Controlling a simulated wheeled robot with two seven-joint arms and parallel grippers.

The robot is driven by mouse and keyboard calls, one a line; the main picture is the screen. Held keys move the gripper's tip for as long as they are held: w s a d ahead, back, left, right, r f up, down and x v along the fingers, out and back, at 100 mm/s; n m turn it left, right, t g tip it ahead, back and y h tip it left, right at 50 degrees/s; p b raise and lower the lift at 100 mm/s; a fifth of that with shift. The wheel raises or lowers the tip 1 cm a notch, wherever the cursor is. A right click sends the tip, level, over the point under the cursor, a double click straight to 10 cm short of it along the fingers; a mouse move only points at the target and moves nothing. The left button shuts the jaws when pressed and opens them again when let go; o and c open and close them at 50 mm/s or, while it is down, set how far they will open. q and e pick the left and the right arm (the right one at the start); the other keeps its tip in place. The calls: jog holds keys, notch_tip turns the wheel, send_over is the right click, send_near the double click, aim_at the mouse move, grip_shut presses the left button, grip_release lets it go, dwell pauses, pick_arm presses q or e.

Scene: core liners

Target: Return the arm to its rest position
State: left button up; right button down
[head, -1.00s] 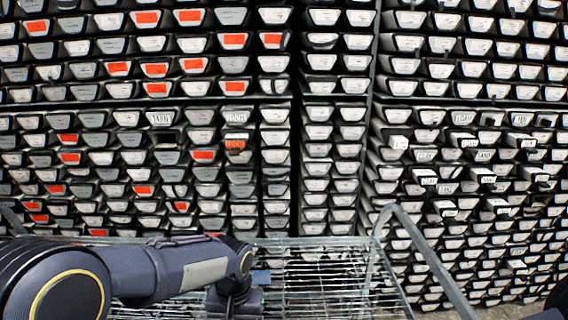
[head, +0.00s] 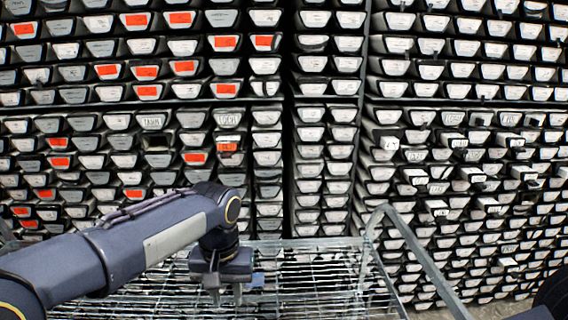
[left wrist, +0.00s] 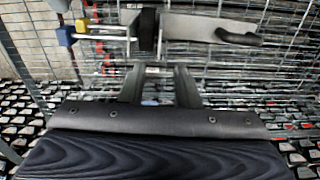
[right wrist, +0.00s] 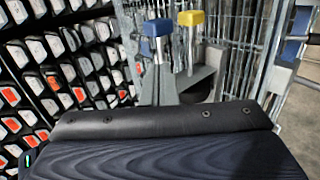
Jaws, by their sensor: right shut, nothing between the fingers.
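My left gripper (head: 226,294) points down over the wire cart, with its two fingers apart and nothing between them. In the left wrist view its fingers (left wrist: 160,88) also stand apart, with wire mesh and cart parts beyond. My right gripper (right wrist: 172,85) shows in the right wrist view, shut and empty, in front of metal bars. In the head view only a dark part of my right arm shows at the lower right corner; the right gripper is out of that view.
A tall rack of core liners (head: 265,139) fills the background, several with orange end labels. The wire cart (head: 310,262) stands in front, with a slanted handle rail (head: 415,250) at right. Blue (right wrist: 157,27) and yellow (right wrist: 191,18) caps sit close beyond the right gripper.

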pick_arm(q)
jog(key=shift+r, duration=0.1)
